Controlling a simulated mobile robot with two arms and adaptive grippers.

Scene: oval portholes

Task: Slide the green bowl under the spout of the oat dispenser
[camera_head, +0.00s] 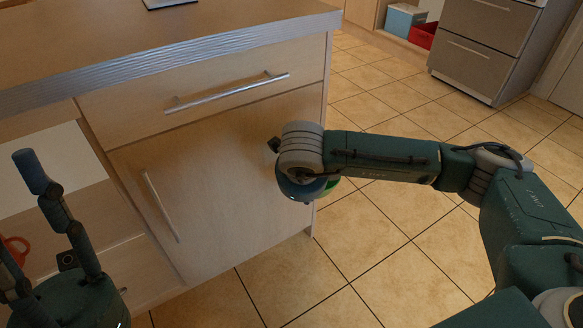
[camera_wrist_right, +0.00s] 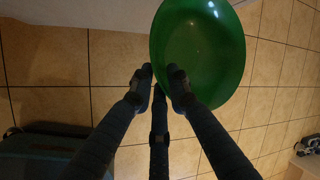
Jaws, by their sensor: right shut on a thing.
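The green bowl (camera_wrist_right: 205,45) fills the top middle of the right wrist view, its inside facing the camera. My right gripper (camera_wrist_right: 160,80) is shut on its near rim, one finger overlapping the bowl. In the head view only a green sliver of the bowl (camera_head: 333,184) shows behind my right wrist, below countertop height beside the cabinet's right corner. The right fingers are hidden there. My left gripper (camera_head: 25,215) is at the lower left, fingers spread, open and empty. I cannot make out an oat dispenser or spout in either view.
The wooden counter (camera_head: 150,50) has a metallic front edge above a drawer and door with bar handles. A dark flat object (camera_head: 168,2) is cut off on its top. An open shelf with a red item (camera_head: 15,250) is at left. Tiled floor (camera_head: 375,225) is open at right.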

